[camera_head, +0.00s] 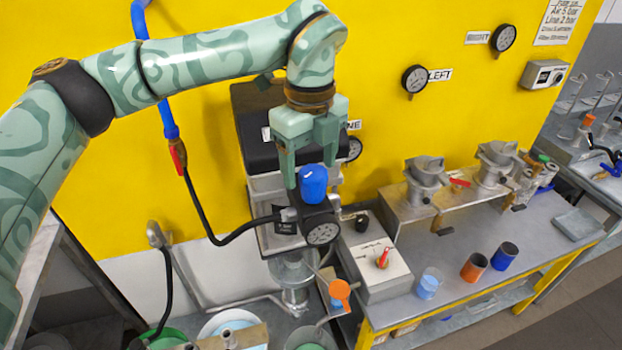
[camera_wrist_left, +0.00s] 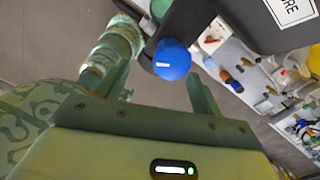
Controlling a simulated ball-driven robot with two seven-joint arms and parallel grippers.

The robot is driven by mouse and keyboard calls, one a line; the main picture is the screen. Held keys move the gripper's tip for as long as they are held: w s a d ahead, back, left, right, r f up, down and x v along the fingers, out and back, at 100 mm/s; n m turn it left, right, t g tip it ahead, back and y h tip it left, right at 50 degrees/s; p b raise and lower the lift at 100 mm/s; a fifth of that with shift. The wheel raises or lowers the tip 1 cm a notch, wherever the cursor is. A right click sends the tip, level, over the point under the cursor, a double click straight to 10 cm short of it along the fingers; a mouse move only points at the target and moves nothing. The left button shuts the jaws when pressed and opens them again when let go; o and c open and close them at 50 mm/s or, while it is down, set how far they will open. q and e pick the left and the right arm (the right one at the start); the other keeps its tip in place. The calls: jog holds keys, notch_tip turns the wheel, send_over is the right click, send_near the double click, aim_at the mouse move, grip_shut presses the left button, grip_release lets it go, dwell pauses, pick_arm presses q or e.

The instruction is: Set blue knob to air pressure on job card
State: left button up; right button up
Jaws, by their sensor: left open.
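The blue knob (camera_head: 313,186) is a round cap with a white mark on top of the regulator, above a round dial gauge (camera_head: 322,231). My left gripper (camera_head: 309,173) points down over the knob with its jaws apart. In the left wrist view the knob (camera_wrist_left: 172,61) shows between and beyond the two open fingers (camera_wrist_left: 163,85); I see no clear contact. The job card (camera_head: 560,20) on the yellow wall at the upper right appears to read "Air 5 bar" and "Line 2 bar". The gauge's reading is too small to tell. My right gripper is not in view.
A dark box (camera_head: 262,125) stands close behind my left gripper. A grey box with a red switch (camera_head: 383,259) is right of the gauge. LEFT (camera_head: 415,79) and RIGHT (camera_head: 503,38) gauges hang on the wall. Cups and metal fittings stand on the bench (camera_head: 455,265).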

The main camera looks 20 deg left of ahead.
aim_at(313, 171)
pick_arm(q)
jog(key=w+f, duration=0.1)
jog(key=f, duration=0.1)
jog(key=w+f, duration=0.2)
jog(key=shift+f+p, duration=0.2)
jog(key=shift+p, duration=0.1)
jog(key=shift+s+f, duration=0.3)
jog(key=shift+s, duration=0.25)
jog(key=shift+s+f, duration=0.3)
jog(key=shift+s, duration=0.2)
jog(key=shift+w, duration=0.25)
jog(key=shift+w+f, duration=0.15)
jog(key=shift+w, duration=0.1)
jog(key=shift+c, duration=0.7)
jog(key=shift+w, duration=0.1)
jog(key=c, duration=0.8)
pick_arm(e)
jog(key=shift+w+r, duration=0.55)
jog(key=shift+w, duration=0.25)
